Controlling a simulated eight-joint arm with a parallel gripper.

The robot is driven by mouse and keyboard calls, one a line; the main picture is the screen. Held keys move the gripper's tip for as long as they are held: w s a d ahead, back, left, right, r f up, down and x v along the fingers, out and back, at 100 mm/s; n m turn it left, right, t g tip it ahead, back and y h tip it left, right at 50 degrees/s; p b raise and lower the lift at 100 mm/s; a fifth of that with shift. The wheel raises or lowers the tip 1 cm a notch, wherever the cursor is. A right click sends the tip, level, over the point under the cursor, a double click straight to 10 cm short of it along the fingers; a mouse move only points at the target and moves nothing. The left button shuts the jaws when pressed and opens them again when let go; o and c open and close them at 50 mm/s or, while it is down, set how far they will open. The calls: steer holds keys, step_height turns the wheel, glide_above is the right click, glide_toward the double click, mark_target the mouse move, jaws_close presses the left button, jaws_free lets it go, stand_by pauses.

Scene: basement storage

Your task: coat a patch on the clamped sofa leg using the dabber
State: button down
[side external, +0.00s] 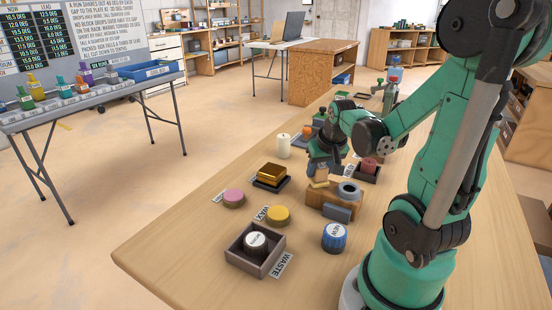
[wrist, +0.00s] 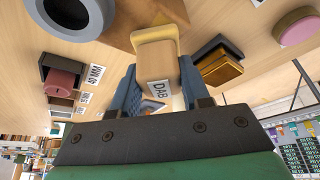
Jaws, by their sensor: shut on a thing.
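My gripper (side external: 322,158) is shut on the dabber (side external: 321,172), a pale block with a yellow pad under it. In the wrist view the dabber (wrist: 158,62) sits between my fingers (wrist: 160,88), its "DAB" label showing and its yellow pad (wrist: 168,37) facing away from the palm. A brown wooden piece (side external: 318,198), seemingly the clamped sofa leg, lies just below the pad, with a grey ring (side external: 349,188) and grey block (side external: 337,213) against it. It also shows in the wrist view (wrist: 130,10). I cannot tell whether the pad touches the wood.
The front left bench is bare.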

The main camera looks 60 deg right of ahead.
steer(key=d, duration=0.2)
steer(key=shift+d+f, duration=0.1)
steer(key=shift+d, duration=0.2)
steer(key=shift+d+r, duration=0.25)
steer(key=shift+d, duration=0.2)
step_height(320, 180, up, 8)
steer(key=shift+f, duration=0.15)
steer(key=shift+a, duration=0.15)
steer(key=w+a+r+n+y, duration=0.1)
steer(key=w+a+n, duration=0.2)
steer(key=a, duration=0.5)
steer(key=w+a+r+n+y, duration=0.1)
steer(key=w+a+n, duration=0.2)
steer(key=w+a, duration=0.3)
steer(key=w+a+r+n+t+y, duration=0.1)
steer(key=w+a+n, duration=0.2)
steer(key=a, duration=0.6)
steer(key=shift+w+a, duration=0.35)
steer(key=shift+w, duration=0.3)
steer(key=shift+d, duration=0.1)
